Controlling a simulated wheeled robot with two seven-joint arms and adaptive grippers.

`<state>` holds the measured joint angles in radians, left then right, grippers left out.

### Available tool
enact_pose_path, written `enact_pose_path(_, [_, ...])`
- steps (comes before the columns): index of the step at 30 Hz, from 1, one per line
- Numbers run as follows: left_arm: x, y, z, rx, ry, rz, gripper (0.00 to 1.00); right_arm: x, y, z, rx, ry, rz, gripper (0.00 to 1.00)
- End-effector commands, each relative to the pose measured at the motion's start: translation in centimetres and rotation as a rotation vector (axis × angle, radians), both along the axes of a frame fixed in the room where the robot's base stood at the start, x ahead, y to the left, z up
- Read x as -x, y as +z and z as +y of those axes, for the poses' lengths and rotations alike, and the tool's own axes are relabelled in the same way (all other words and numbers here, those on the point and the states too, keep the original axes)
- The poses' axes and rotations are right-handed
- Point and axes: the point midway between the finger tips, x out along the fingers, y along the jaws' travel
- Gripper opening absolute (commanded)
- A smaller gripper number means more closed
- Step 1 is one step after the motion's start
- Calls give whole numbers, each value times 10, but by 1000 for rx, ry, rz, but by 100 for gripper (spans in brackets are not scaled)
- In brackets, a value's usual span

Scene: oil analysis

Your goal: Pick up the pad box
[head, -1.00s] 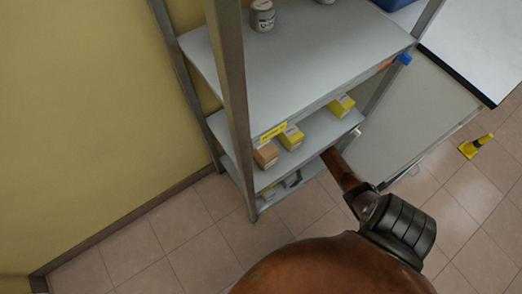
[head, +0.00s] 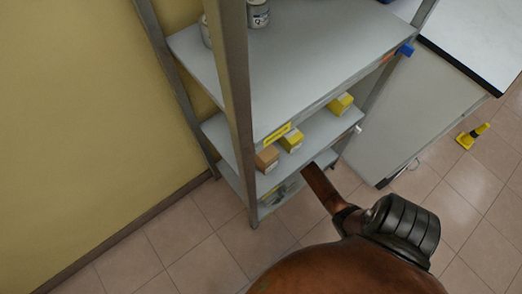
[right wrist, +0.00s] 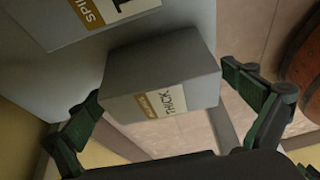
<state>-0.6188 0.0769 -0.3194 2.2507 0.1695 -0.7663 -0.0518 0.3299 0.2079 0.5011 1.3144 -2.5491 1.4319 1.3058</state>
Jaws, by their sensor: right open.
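A grey box (right wrist: 165,80) with a tan and white label reading "THICK" is in the middle of the right wrist view; I take it for the pad box. My right gripper (right wrist: 163,84) is open, with one green-black finger on each side of the box. I cannot tell whether either finger touches it. In the head view, grey items (head: 275,194) sit on the shelf's low level, partly hidden, and my right gripper is hidden there below the shelf boards. My left gripper is in neither view.
Another grey surface labelled "SPILL" (right wrist: 100,12) lies close beside the box. Above the low level, a shelf board (head: 318,136) holds an orange box (head: 266,159) and yellow boxes (head: 292,139). Cans (head: 257,13) stand on top. A metal post (head: 236,100) rises at the front.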

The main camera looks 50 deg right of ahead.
Motion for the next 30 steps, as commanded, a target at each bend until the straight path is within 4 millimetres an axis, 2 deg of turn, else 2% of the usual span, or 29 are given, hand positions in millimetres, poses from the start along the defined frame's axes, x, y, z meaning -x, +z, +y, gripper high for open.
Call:
enact_pose_path(8, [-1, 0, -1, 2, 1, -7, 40, -1, 1, 0, 1, 0, -2, 99])
enact_pose_path(25, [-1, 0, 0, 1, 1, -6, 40, -1, 0, 0, 1, 0, -2, 60])
enact_pose_path(30, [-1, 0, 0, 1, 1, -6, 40, -1, 0, 0, 1, 0, -2, 58])
